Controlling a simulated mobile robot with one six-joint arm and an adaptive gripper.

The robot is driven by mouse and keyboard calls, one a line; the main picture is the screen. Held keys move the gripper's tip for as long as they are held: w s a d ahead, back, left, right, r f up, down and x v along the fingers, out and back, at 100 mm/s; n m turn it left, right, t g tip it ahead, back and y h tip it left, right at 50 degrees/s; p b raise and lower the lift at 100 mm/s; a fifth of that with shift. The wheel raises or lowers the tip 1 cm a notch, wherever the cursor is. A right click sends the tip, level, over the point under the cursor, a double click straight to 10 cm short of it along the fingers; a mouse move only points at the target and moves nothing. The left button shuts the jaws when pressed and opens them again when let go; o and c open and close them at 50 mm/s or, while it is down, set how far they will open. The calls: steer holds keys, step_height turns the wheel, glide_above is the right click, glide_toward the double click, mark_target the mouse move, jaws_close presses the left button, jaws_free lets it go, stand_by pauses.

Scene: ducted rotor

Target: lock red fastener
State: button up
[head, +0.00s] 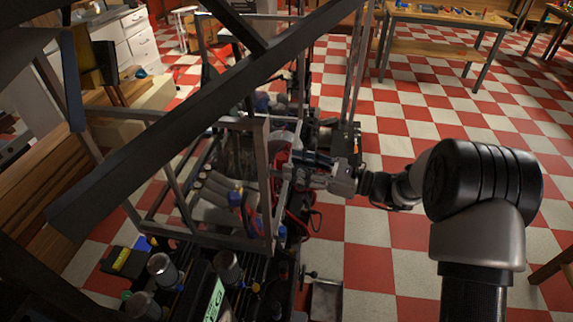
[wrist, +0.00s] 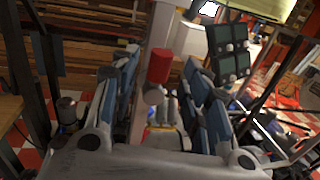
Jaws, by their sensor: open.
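The red fastener (wrist: 158,66) shows in the wrist view as a short red cylinder just above centre, with a small rounded greyish end below it. It sits in front of a grey upright post (wrist: 162,25). My gripper (wrist: 161,88) is open, its two blue-grey padded fingers on either side of the picture. The fastener shows in the gap between them, towards the fingertips; I see no finger touching it. In the head view my gripper (head: 307,163) reaches left to the side of the metal frame (head: 262,190). I cannot make out the fastener there.
Dark slanting beams cross the head view above the frame. Pipes and cylinders (head: 165,268) fill the machine below. A worktable (head: 440,20) stands at the back right. The checkered floor (head: 400,120) to the right is mostly clear. A dark panel (wrist: 229,52) is at right in the wrist view.

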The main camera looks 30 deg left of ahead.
mark_target(281, 164)
steer(key=shift+s+a, duration=0.15)
steer(key=shift+a, duration=1.45)
jaws_close()
